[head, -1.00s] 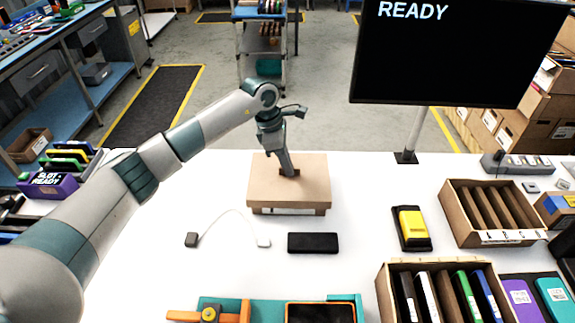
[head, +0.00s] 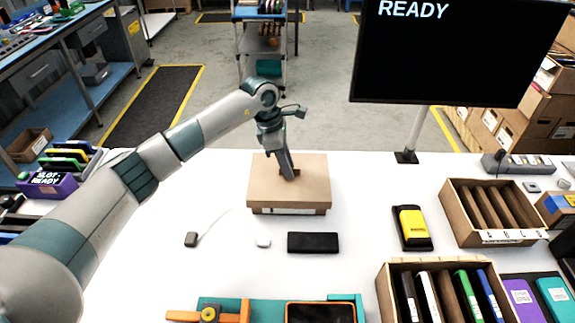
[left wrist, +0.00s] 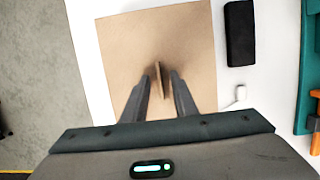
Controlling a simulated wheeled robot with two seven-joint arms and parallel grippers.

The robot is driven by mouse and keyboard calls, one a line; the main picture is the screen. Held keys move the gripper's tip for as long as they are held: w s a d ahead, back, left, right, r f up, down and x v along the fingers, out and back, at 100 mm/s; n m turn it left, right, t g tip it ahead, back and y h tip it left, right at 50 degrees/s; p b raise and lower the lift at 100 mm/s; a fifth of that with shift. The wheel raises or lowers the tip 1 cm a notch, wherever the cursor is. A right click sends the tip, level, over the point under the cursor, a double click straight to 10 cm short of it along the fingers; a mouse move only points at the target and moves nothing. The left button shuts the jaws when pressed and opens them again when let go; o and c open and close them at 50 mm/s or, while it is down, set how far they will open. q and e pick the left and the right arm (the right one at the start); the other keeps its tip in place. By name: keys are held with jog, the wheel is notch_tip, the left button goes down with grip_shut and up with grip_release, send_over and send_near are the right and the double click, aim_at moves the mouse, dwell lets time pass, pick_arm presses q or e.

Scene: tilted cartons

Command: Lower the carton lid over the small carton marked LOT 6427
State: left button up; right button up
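The brown carton lid (head: 310,167) lies over the middle of the white table, roughly level. It fills much of the left wrist view (left wrist: 125,60), with a thin upright tab (left wrist: 159,72) at its middle. Below its front edge a pale, label-like strip (head: 292,211) shows; I cannot read LOT 6427. The small carton is otherwise hidden under the lid. My left gripper (head: 289,176) is over the lid's middle. Its fingers (left wrist: 161,84) stand on both sides of the tab with gaps visible, so it looks open around it. My right gripper is not in view.
A yellow-and-black device (head: 412,228) and a slotted carton (head: 470,232) stand to the right. A monitor (head: 455,60) rises behind. The table left of the lid is mostly clear.

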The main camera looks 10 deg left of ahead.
pick_arm(q)
jog(key=shift+r, duration=0.1)
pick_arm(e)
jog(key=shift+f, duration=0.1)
